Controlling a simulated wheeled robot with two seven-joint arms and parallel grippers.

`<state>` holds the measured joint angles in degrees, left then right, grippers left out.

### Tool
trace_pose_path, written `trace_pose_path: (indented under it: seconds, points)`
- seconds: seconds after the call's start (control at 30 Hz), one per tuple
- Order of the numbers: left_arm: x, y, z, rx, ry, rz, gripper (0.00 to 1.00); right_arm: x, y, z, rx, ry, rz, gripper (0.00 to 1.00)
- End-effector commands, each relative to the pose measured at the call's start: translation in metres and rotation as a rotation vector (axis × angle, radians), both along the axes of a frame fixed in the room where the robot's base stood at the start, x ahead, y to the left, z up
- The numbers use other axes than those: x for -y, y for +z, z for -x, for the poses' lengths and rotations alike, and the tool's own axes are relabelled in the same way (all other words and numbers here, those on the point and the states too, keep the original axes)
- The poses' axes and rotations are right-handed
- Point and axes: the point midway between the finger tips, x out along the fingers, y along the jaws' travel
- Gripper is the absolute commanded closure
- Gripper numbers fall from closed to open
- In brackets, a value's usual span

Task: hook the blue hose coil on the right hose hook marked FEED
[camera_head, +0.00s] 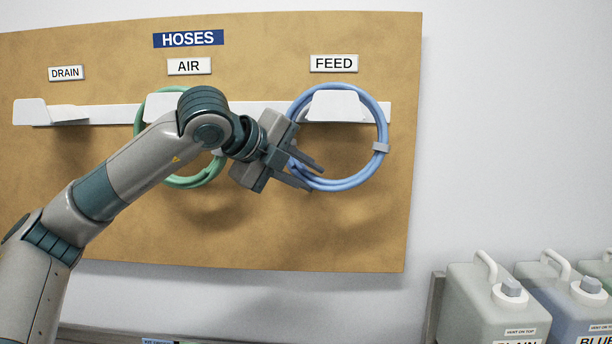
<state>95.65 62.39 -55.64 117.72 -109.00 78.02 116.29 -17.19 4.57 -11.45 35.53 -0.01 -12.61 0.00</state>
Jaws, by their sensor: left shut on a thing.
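The blue hose coil (382,124) is at the right of the board, with a grey band on its right side. Its ring encircles the white front plate of the FEED hook (337,106), and its top shows just above that plate. Whether the coil's weight rests on the hook cannot be told. My left gripper (314,179) is shut on the lower left part of the coil, its fingers pointing right and slightly down. The FEED label (333,63) is above the hook. My right gripper is not in view.
A green hose coil (193,181) hangs at the AIR hook, partly hidden behind my left arm. The DRAIN hook (32,112) is empty. Several jugs (487,302) stand at the lower right. The wall right of the board is clear.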

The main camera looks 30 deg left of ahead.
Motion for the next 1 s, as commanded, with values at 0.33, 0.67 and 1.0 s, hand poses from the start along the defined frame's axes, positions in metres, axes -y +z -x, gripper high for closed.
trace_pose_path:
  seconds: [0.33,0.67,1.0]
  points:
    - [0.0,0.0016,0.0,0.003,0.0,0.001,1.0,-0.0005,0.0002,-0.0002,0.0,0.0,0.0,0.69]
    - [0.0,0.001,0.0,0.002,0.0,0.0,0.55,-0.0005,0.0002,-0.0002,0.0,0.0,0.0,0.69]
    - [-0.0012,0.0019,0.0049,0.0,0.0,0.0,0.55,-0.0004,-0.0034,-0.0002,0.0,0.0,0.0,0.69]
